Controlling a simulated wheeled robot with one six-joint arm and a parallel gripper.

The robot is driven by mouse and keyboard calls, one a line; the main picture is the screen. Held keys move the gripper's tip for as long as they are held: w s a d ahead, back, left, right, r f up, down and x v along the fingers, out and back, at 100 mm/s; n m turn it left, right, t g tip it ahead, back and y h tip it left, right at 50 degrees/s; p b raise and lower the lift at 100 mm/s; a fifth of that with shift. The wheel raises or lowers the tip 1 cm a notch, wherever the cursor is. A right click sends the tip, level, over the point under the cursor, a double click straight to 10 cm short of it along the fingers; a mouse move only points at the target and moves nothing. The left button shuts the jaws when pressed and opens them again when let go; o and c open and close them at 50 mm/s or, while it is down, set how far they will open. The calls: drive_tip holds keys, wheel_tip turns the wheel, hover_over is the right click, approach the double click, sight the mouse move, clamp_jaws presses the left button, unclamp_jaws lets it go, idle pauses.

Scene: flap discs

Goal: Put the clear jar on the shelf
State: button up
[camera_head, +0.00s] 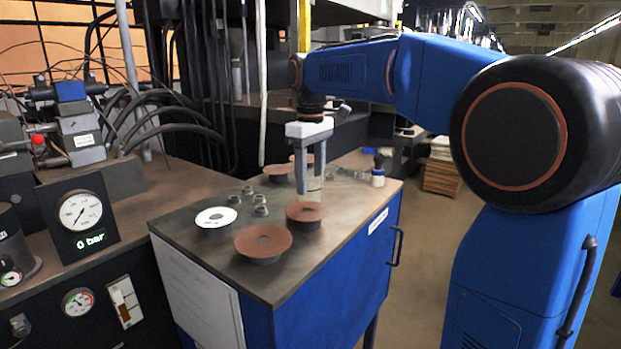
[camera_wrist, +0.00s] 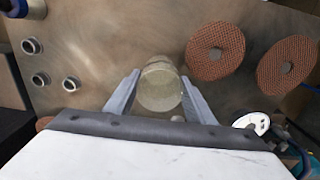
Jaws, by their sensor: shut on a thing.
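The clear jar (camera_head: 315,188) is upright above or on the blue cabinet's top, behind a brown disc, in the head view. In the wrist view the jar (camera_wrist: 160,88) is a round, see-through shape between the two grey fingers. My gripper (camera_head: 309,182) points down and is shut on the jar; its fingers (camera_wrist: 161,80) touch either side. I cannot tell whether the jar's base touches the cabinet top. A dark ledge (camera_head: 345,138) lies behind the cabinet; I cannot tell whether it is the shelf.
A bench with a gauge (camera_head: 81,211) and hoses stands left.

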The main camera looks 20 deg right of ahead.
drive_tip(key=shift+f, duration=0.1)
drive_tip(key=o, duration=1.1)
drive_tip(key=shift+c, duration=0.2)
